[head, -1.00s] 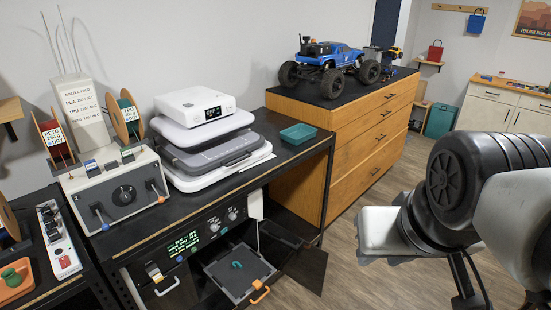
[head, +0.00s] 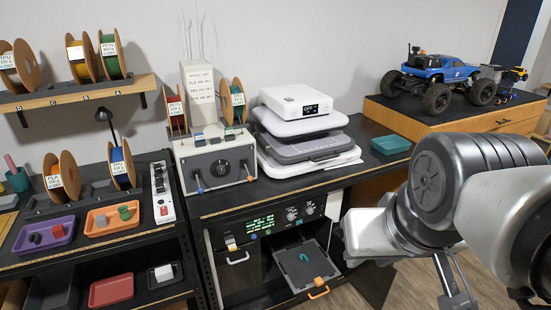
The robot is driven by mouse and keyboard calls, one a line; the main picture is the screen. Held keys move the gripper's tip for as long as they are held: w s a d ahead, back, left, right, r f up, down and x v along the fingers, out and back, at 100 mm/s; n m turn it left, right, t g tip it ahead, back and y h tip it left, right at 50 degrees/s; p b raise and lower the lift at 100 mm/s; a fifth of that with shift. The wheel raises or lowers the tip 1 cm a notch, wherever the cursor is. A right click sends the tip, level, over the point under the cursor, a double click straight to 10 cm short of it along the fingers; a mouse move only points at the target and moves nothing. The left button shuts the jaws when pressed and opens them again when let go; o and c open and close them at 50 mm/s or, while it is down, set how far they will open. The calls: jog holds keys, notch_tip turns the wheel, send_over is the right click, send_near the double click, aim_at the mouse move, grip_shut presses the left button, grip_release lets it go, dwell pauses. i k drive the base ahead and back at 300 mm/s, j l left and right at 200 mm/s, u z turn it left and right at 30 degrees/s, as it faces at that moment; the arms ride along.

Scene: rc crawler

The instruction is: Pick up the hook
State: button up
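The hook (head: 303,257) is a small teal curved piece. It lies on the dark build plate (head: 318,271), which sticks out of the open printer under the middle of the bench. An orange handle is at the plate's front edge. Nothing covers the hook in the head view. My arm fills the lower right of the picture, to the right of the plate and apart from it. My gripper cannot be made out in this view.
An open dark door panel (head: 372,283) stands right of the plate, partly behind my arm. The black bench top (head: 222,203) carries a filament dryer (head: 215,165), stacked grey and white machines (head: 305,148) and a teal tray (head: 391,144). A shelf unit with trays stands left.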

aim_at(302, 256)
jog(key=i+j+z, duration=0.15)
jog(key=i+j, duration=0.25)
jog(key=i, duration=0.25)
jog(key=i+j, duration=0.15)
jog(key=i, duration=0.2)
jog(key=j+z, duration=0.15)
jog(key=j, duration=0.25)
